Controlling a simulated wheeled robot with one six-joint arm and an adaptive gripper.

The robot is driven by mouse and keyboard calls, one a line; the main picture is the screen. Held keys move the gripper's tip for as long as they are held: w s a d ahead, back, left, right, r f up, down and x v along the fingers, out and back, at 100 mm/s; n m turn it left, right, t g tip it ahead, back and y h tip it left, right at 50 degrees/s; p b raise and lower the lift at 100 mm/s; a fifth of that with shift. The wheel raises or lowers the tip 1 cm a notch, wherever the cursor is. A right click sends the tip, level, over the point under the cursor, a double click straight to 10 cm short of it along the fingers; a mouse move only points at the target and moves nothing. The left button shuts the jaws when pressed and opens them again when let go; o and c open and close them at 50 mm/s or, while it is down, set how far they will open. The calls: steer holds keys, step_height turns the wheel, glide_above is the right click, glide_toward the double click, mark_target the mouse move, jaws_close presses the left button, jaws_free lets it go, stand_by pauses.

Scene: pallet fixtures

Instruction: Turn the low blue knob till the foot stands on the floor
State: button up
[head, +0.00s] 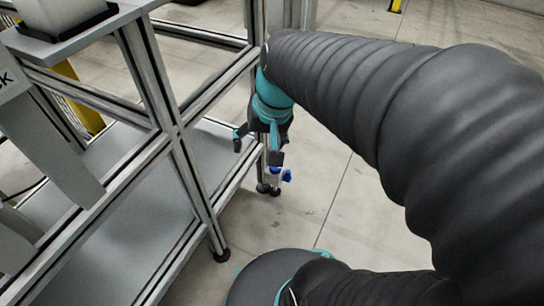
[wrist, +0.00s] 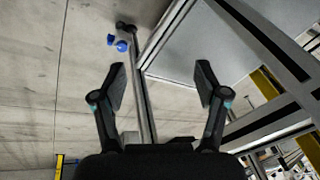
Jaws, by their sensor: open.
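The low blue knob (head: 287,175) sits beside the bottom of a frame post, close above the floor. In the wrist view the blue knob (wrist: 121,46) shows up and left of centre, beyond the left finger. Dark feet (head: 275,191) stand at the post's lower end; a dark foot (wrist: 124,28) also shows in the wrist view. I cannot tell whether the foot touches the floor. My gripper (head: 257,149) points down, above and left of the knob, apart from it. In the wrist view my gripper (wrist: 160,67) is open, with nothing between its fingers.
A metal frame (head: 177,130) with grey shelf panels (head: 125,225) fills the left side. Its nearer post ends in a dark foot (head: 221,256). A yellow post (head: 396,5) stands far back. The concrete floor (head: 345,205) right of the knob is clear.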

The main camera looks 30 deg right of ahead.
steer(key=w+d+f+m+g+y, duration=0.1)
steer(key=w+d+f+m+y, duration=0.6)
steer(key=w+d+f+m, duration=0.65)
steer(key=w+d+f+m+t+y+p, duration=0.1)
steer(key=d+f+m+t, duration=0.4)
steer(key=f, duration=0.7)
steer(key=w+d+f+m+t+y, duration=0.1)
steer(key=d+f+m, duration=0.45)
steer(key=f, duration=0.75)
steer(key=w+a+f, duration=0.1)
steer(key=w+a, duration=0.1)
steer(key=w+a+f+n, duration=0.1)
steer(key=w+a+f, duration=0.1)
steer(key=a, duration=0.1)
steer(key=w+a+f+n, duration=0.1)
steer(key=w+a, duration=0.2)
steer(key=shift+a+f, duration=0.2)
steer(key=shift+f, duration=0.1)
steer(key=shift+t, duration=0.3)
steer(key=c, duration=1.2)
